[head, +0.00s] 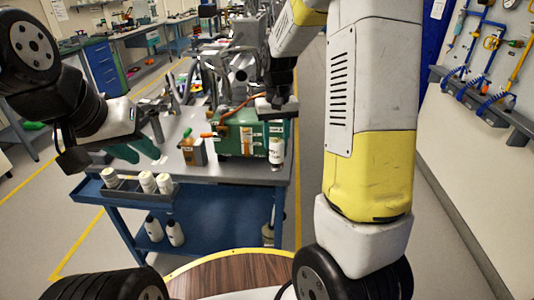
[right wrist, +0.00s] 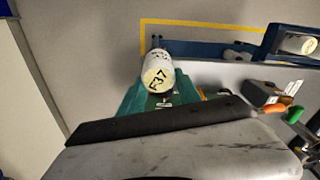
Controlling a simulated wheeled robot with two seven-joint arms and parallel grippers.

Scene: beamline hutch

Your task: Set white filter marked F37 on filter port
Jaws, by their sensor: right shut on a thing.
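The white filter marked F37 (right wrist: 157,72) is between the green fingers of my right gripper (right wrist: 160,104) in the right wrist view, its marked end toward the camera. In the head view the white filter (head: 276,152) is upright below my right gripper (head: 277,125), in front of a green unit (head: 235,137). I cannot tell whether its lower end touches anything. I cannot make out the filter port for certain. My left gripper (head: 136,150) has its green fingers apart and empty, above the left part of the table.
A tray (head: 124,196) with several white filters (head: 147,182) sits at the table's front left. White bottles (head: 153,228) stand on the lower shelf. Cluttered equipment fills the table's back.

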